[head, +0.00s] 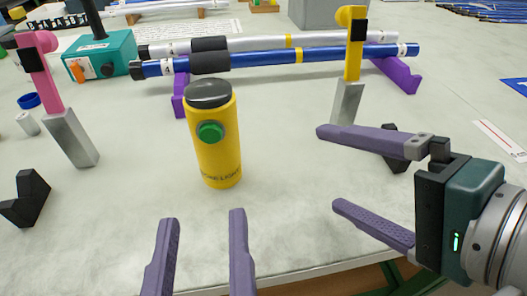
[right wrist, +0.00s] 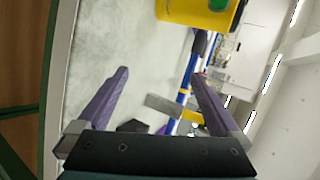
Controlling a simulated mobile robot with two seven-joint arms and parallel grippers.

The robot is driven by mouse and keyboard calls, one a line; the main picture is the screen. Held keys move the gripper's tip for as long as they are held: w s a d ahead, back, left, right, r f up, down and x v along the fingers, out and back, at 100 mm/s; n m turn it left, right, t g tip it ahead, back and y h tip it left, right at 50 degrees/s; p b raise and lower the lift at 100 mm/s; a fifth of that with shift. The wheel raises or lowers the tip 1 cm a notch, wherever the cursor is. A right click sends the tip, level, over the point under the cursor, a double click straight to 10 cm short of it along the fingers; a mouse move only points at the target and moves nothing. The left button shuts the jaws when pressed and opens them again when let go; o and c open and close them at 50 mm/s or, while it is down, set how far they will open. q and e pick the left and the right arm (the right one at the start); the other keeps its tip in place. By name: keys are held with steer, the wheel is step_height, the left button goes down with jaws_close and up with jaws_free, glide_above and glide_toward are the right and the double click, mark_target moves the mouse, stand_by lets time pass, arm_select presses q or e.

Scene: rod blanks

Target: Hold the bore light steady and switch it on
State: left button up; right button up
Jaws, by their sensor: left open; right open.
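The bore light (head: 220,158) is a yellow cylinder with a dark cap and a green button (head: 211,131) on its side. It stands upright on the pale table. In the right wrist view the bore light (right wrist: 200,12) shows at the top edge, partly cut off, with part of its green button (right wrist: 218,4). My left gripper (head: 203,217) is open and empty at the front edge, just in front of the bore light. My right gripper (head: 330,167) is open and empty to the right of the bore light, its fingers pointing left. It also shows in the right wrist view (right wrist: 160,76).
Behind the bore light, blue (head: 270,58) and silver (head: 250,43) rods rest on purple supports (head: 397,74). A yellow post (head: 353,60) stands at right, a pink post (head: 42,78) at left. A teal box (head: 103,55) stands back left. The table beside the bore light is clear.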

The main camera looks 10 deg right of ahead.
mark_target(233, 168)
steer(key=a+m, duration=0.1)
steer(key=m, duration=0.3)
steer(key=a+m+y, duration=0.1)
steer(key=a+m, duration=0.1)
steer(key=m, duration=0.2)
steer(key=w+a+f+m+y, duration=0.1)
steer(key=a+m, duration=0.1)
steer(key=m, duration=0.2)
steer(key=shift+a+f, duration=0.1)
steer(key=shift+a, duration=0.15)
steer(key=m, duration=0.1)
steer(key=a+m, duration=0.1)
steer(key=m, duration=0.1)
steer(key=shift+w+a+m, duration=0.25)
steer(key=shift+a+m, duration=0.15)
steer(key=shift+w+a+f+y, duration=0.15)
steer(key=shift+y, duration=0.25)
steer(key=x, duration=0.9)
steer(key=shift+w+a+f, duration=0.1)
steer(key=shift+w+f, duration=0.05)
steer(key=shift+f, duration=0.05)
steer(key=c, duration=1.5)
arm_select(q)
steer(key=shift+c, duration=0.2)
arm_select(e)
steer(key=shift+c, duration=0.2)
arm_select(q)
jaws_close()
